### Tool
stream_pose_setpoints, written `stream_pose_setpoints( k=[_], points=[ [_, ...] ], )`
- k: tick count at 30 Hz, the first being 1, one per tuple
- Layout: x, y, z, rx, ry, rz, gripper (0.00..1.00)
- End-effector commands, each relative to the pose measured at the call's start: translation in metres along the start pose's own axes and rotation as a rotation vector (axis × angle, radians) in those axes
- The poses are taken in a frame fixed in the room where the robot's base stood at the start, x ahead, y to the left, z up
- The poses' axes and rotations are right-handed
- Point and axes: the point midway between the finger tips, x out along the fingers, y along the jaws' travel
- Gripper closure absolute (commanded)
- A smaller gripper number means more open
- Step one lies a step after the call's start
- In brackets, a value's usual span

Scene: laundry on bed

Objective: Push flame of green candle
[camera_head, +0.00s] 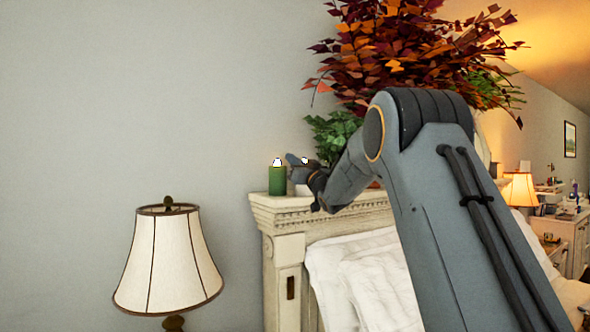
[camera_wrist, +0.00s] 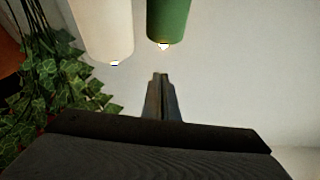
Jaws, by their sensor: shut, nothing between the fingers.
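The green candle (camera_head: 277,181) stands upright at the left end of the headboard ledge, with a small bright flame (camera_head: 277,161) on top. In the wrist view the green candle (camera_wrist: 168,18) hangs from the top edge, upside down, with its flame (camera_wrist: 163,46) just beyond my fingertips. My gripper (camera_head: 292,160) is shut and empty, just right of the flame in the head view. In the wrist view my gripper (camera_wrist: 160,76) points at the flame with a small gap between them. A white candle (camera_wrist: 103,28) with its own flame (camera_wrist: 114,63) is left of the green one there.
The pale headboard (camera_head: 283,222) carries the candles. Ivy (camera_head: 335,135) and a large autumn-leaf plant (camera_head: 400,50) stand behind my arm. A lamp (camera_head: 168,260) is at lower left, and white bedding (camera_head: 360,275) lies below. Bare wall is left of the candle.

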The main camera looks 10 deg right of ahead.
Motion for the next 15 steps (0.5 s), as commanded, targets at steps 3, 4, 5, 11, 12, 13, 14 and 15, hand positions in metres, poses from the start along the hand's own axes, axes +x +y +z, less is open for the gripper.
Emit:
stream_pose_setpoints(
  k=[3,4,5,11,12,13,14,15],
  points=[
    [-0.014,0.001,0.000,-0.001,0.000,0.001,1.00],
    [-0.016,0.001,0.000,-0.001,0.000,0.000,1.00],
    [-0.018,0.000,0.000,-0.001,0.001,0.000,1.00],
    [-0.022,0.000,-0.001,0.000,0.000,0.000,1.00],
    [-0.022,0.000,-0.001,0.000,0.001,0.000,1.00],
    [-0.022,0.000,-0.001,0.000,0.001,0.000,1.00],
    [-0.022,0.000,-0.001,0.000,0.001,0.000,1.00],
    [-0.022,0.000,-0.001,0.000,0.001,0.000,1.00]
  ],
)
